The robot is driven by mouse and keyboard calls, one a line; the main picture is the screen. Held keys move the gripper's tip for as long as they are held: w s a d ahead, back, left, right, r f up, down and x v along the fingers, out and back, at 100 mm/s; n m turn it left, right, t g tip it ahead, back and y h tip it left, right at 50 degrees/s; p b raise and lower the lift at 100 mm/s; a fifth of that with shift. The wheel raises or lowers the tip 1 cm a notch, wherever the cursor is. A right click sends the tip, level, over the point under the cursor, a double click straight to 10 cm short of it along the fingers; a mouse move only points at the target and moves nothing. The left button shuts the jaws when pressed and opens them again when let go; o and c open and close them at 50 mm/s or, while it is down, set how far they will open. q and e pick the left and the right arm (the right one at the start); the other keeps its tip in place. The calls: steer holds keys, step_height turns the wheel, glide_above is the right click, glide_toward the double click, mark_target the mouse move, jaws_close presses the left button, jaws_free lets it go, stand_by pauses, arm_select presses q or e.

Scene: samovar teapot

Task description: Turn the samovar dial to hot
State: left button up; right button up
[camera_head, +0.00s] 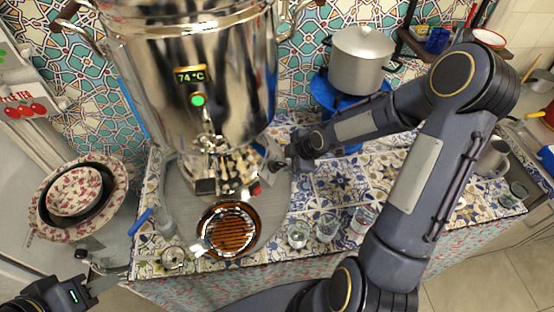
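The large shiny metal samovar (240,70) stands on the counter, left of centre. Its display (190,75) reads 74 °C, with a green light (198,99) below it. A small dark and red knob (255,189), which may be the dial, shows low on the samovar's right side; its setting is too small to read. My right gripper (277,165) is close to the samovar's lower right side, just above this knob. Its fingers are small and partly hidden, so contact is unclear. My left gripper (98,287) is low at the left, away from the samovar; its finger gap is unclear.
A round brown-slatted drip tray (228,229) lies before the samovar. Small glasses (327,229) stand along the counter's front edge. A grey pot (360,60) stands behind on a blue stand. Patterned bowls (76,192) are at left. My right arm crosses over the counter's right side.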

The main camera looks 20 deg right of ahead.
mark_target(282, 164)
steer(key=x, duration=0.6)
steer(key=c, duration=0.6)
